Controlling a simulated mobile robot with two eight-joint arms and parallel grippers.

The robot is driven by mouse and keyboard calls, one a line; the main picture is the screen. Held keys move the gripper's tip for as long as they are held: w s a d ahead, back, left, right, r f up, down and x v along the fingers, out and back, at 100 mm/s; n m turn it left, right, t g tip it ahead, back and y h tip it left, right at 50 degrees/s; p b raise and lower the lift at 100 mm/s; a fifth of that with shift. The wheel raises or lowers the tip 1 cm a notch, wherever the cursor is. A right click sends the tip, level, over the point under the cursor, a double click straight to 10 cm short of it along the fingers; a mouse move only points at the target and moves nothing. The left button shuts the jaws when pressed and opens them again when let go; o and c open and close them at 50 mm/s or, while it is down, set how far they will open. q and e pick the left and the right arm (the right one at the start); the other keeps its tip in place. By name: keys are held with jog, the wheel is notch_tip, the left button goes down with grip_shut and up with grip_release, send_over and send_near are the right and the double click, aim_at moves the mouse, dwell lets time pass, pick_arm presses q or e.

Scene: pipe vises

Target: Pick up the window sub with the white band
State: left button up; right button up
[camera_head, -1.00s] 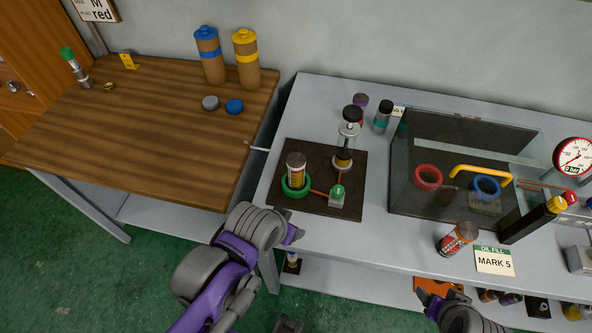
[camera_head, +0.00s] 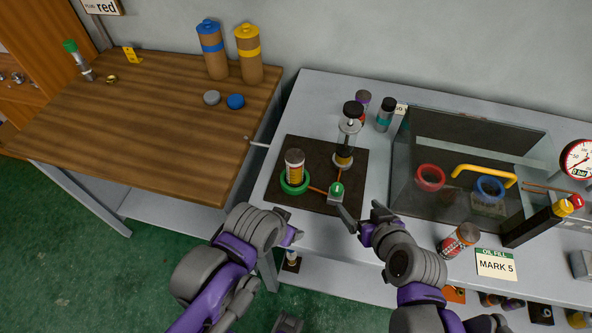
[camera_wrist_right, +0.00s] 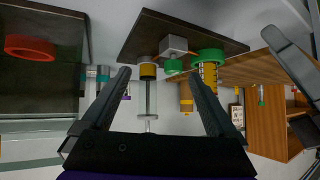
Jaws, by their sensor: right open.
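A short sub (camera_head: 294,165) with a pale band near its top and an amber middle stands upright in a green ring (camera_head: 296,187) on the dark plate. It also shows in the right wrist view (camera_wrist_right: 209,76), partly behind a finger. I cannot be sure that its pale band is the white one. My right gripper (camera_head: 360,213) is open and empty, over the bench's front edge at the plate's right corner, apart from the sub. It also shows in its wrist view (camera_wrist_right: 160,82). My left gripper (camera_head: 291,235) is below the plate's front edge; its jaws are too small to judge.
A clear pump-like column (camera_head: 349,132) and a small box with a green knob (camera_head: 336,192) stand on the plate. A glass-walled tank (camera_head: 440,205) is to the right. Teal-banded (camera_head: 385,114) and purple-topped (camera_head: 362,99) subs stand behind.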

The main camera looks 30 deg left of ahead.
aim_at(299, 170)
jog(key=a+n+y, duration=0.1)
jog(key=a, duration=0.3)
jog(key=a+r+n+y, duration=0.1)
jog(key=a, duration=0.4)
jog(key=a+n+y, duration=0.1)
jog(key=a+y, duration=0.1)
jog(key=a, duration=0.2)
jog(key=shift+w+a+r+b, duration=0.15)
jog(key=shift+r+b, duration=0.05)
jog(key=shift+b, duration=0.1)
jog(key=x, duration=0.5)
jog(key=shift+a, duration=0.2)
jog(key=shift+x, duration=2.8)
jog(key=shift+r, duration=0.1)
grip_shut()
